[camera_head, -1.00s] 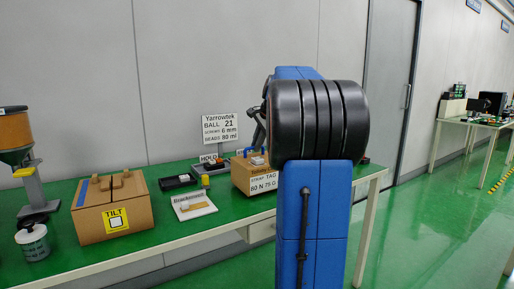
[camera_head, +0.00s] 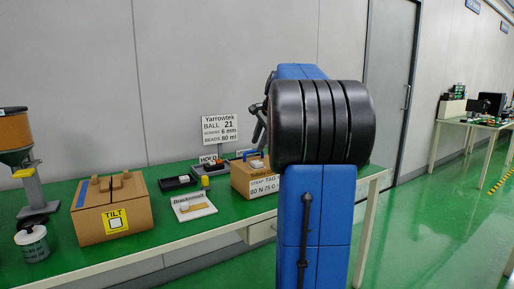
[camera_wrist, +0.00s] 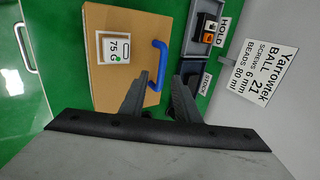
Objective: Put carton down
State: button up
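A brown carton (camera_head: 243,181) with a blue handle (camera_wrist: 160,60) and a white strap tag stands on the green bench, partly hidden behind my arm in the head view. In the wrist view the carton (camera_wrist: 185,27) lies beyond my fingertips, with a small "75 G" device (camera_wrist: 117,48) on it. My gripper (camera_wrist: 160,77) has its two fingers apart, near the handle's end. I cannot tell whether the handle lies between the fingers or beyond them. Another brown carton (camera_head: 143,212) with a yellow TILT label stands at the bench's left.
A Yarrowtek sign (camera_head: 220,129) stands behind the carton. A black tray (camera_head: 178,183), a white Brackmount card (camera_head: 194,206) and a yellow-capped item (camera_head: 205,182) lie between the cartons. A hopper (camera_head: 15,135) and a round can (camera_head: 32,244) are at far left. The bench front is clear.

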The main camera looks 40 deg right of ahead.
jog(key=v, duration=0.9)
jog(key=s+a+f+n, duration=0.1)
jog(key=a+f+n, duration=0.2)
jog(key=a, duration=0.5)
jog(key=s+a+f+n, duration=0.1)
jog(key=a+f+n, duration=0.1)
jog(key=a, duration=0.6)
jog(key=s+a+f+n, duration=0.5)
jog(key=s+a+f, duration=0.1)
jog(key=a, duration=0.3)
jog(key=s+a+f+n+g+y, duration=0.1)
jog(key=s+a+f+n, duration=0.3)
jog(key=s+a+f, duration=0.2)
jog(key=a+f, duration=0.2)
jog(key=a, duration=0.1)
jog(key=shift+s+a+f+n, duration=0.35)
jog(key=shift+f+n, duration=0.05)
jog(key=shift+o, duration=0.5)
jog(key=s+a+f+n, duration=0.5)
jog(key=s+f, duration=0.4)
jog(key=f, duration=0.1)
jog(key=shift+f+n+y, duration=0.3)
jog(key=shift+n, duration=0.1)
jog(key=shift+s+a+f, duration=0.15)
jog(key=shift+s+f, duration=0.2)
